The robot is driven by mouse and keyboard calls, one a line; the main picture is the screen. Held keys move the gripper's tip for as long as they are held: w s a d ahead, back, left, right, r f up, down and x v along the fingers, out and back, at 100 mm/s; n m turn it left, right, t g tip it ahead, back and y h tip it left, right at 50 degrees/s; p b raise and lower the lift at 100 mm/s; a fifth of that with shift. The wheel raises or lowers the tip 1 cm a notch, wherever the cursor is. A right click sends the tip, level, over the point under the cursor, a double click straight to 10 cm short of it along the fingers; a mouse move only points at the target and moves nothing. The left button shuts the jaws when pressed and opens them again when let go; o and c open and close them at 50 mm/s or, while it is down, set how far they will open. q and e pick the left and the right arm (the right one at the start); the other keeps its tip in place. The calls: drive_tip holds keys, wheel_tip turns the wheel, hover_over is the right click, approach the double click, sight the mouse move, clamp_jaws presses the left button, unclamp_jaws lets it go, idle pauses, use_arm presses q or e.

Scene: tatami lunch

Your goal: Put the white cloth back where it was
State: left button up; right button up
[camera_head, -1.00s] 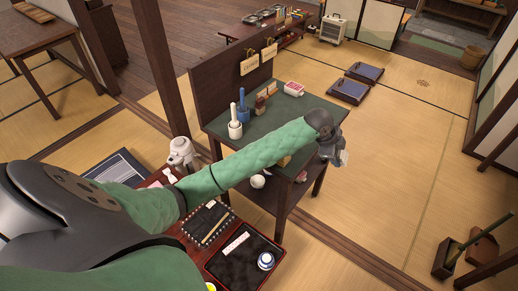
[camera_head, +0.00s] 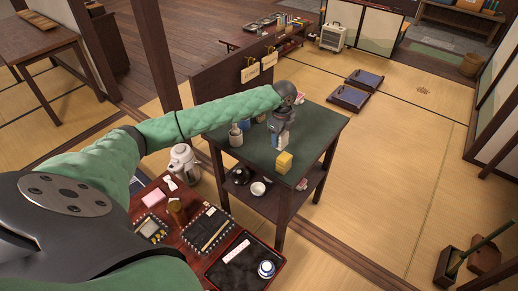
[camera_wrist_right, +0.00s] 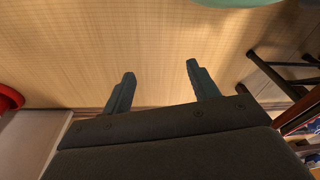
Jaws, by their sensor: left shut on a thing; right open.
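My left gripper (camera_head: 278,127) is over the dark green top of the small stand (camera_head: 252,153) in the head view. It is shut on a small pale white-and-bluish thing (camera_head: 283,139), which looks like the white cloth; its shape is partly hidden by the fingers. I cannot tell whether it touches the stand top. My right gripper (camera_wrist_right: 160,88) shows only in the right wrist view, open and empty, with tatami beyond its fingers.
A yellow block (camera_head: 284,162) stands on the stand just in front of the left gripper. A white bowl (camera_head: 258,189) sits on the lower shelf. The stand's right side is clear. A white pot (camera_head: 184,163) is beside the low red table.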

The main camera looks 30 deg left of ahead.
use_arm(q)
drive_tip(key=a+f+p, duration=0.1)
drive_tip(key=a, duration=0.1)
drive_tip(key=s+a+f+p, duration=0.1)
drive_tip(key=a+f, duration=0.1)
drive_tip(key=a, duration=0.1)
drive_tip(key=a+f+p, duration=0.1)
drive_tip(key=a+f, duration=0.1)
drive_tip(key=a, duration=0.1)
drive_tip(key=shift+s+a, duration=0.1)
drive_tip(key=shift+s, duration=0.3)
drive_tip(key=shift+f+p, duration=1)
drive_tip(key=shift+f, duration=1)
drive_tip(key=o, duration=1)
drive_tip(key=shift+c, duration=0.2)
use_arm(e)
drive_tip(key=s+d+f, duration=0.4)
drive_tip(key=s+f, duration=0.1)
drive_tip(key=f, duration=0.4)
drive_tip(key=shift+s+d+f+t, duration=0.2)
drive_tip(key=shift+s+d+t, duration=0.05)
drive_tip(key=shift+d+t, duration=0.15)
use_arm(q)
drive_tip(key=shift+r, duration=0.1)
use_arm(e)
drive_tip(key=shift+f, duration=0.1)
